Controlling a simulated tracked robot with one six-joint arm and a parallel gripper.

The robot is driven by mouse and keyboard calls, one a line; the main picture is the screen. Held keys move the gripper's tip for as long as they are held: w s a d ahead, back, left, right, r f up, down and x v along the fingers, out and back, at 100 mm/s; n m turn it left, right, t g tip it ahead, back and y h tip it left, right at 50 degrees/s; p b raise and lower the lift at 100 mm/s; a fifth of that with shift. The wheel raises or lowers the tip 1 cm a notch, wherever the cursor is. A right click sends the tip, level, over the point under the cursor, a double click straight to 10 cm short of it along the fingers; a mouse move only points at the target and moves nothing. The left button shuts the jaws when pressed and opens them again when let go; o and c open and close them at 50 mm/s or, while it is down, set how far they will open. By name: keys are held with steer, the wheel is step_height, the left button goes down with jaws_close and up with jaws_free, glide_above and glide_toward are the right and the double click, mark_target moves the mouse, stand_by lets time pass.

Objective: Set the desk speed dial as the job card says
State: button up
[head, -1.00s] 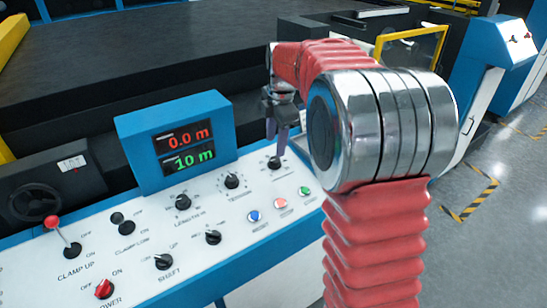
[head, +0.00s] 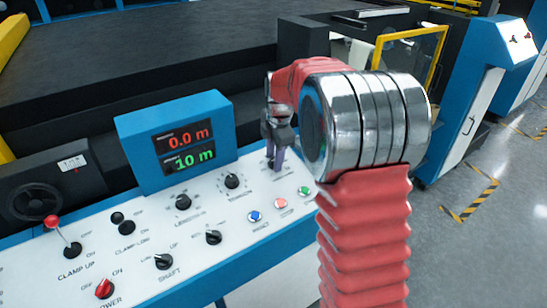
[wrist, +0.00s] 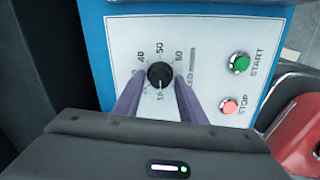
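The speed dial (wrist: 159,75) is a black round knob on the white desk panel (wrist: 205,30), with numbers printed around it; 40, 50, 60 and a 10 can be read in the wrist view. A pale mark on the knob seems to face the 10 side. My gripper (wrist: 159,88) is open, its two purple-grey fingers either side of the dial; I cannot tell whether they touch it. In the head view my gripper (head: 276,160) points down at the panel and hides the dial. No job card can be made out.
Green start (wrist: 239,63) and red stop (wrist: 229,106) buttons are close right of the dial. The tension knob (head: 232,181), length knob (head: 183,202) and blue-framed display (head: 175,142), reading 0.0 m and 10 m, stand to the left.

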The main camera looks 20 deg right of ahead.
steer(key=c, duration=0.7)
steer(key=shift+a, duration=0.15)
steer(key=shift+c, duration=0.7)
